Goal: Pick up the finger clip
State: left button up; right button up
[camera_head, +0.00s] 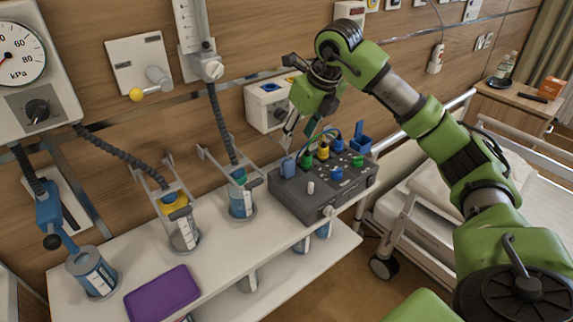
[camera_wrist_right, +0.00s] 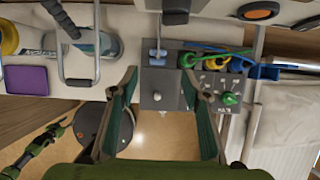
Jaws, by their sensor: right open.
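My right gripper (camera_head: 301,130) is open above the left end of a dark grey device box (camera_head: 298,205). In the right wrist view its dark green fingers (camera_wrist_right: 160,88) are apart, with the box and its pale knob showing between them. A blue clip-like piece (camera_head: 288,168) is at the box's left end, near the fingertips; it also shows in the wrist view (camera_wrist_right: 157,56). Another blue piece (camera_head: 360,132) stands at the back right of the box. I cannot tell for certain which is the finger clip. My left gripper cannot be made out.
The box sits on a white shelf (camera_head: 222,262). Suction jars (camera_head: 242,200) with metal brackets stand left of it, and a purple pad (camera_head: 162,293) lies at the front. Coloured plugs and cables crowd the box top. A bed (camera_head: 410,190) is at the right.

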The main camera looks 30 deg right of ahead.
aim_at(288, 159)
jog(key=x, duration=0.5)
jog(key=shift+w+f+p, duration=0.1)
jog(key=shift+f+p, duration=0.25)
jog(key=shift+f, duration=0.05)
jog(key=p+x, duration=0.1)
jog(key=x, duration=0.3)
jog(key=shift+a+f+p, duration=0.15)
jog(key=shift+f+p, duration=0.2)
jog(key=shift+f, duration=0.05)
jog(key=shift+w+f, duration=0.1)
jog(key=shift+f, duration=0.3)
jog(key=c, duration=1.2)
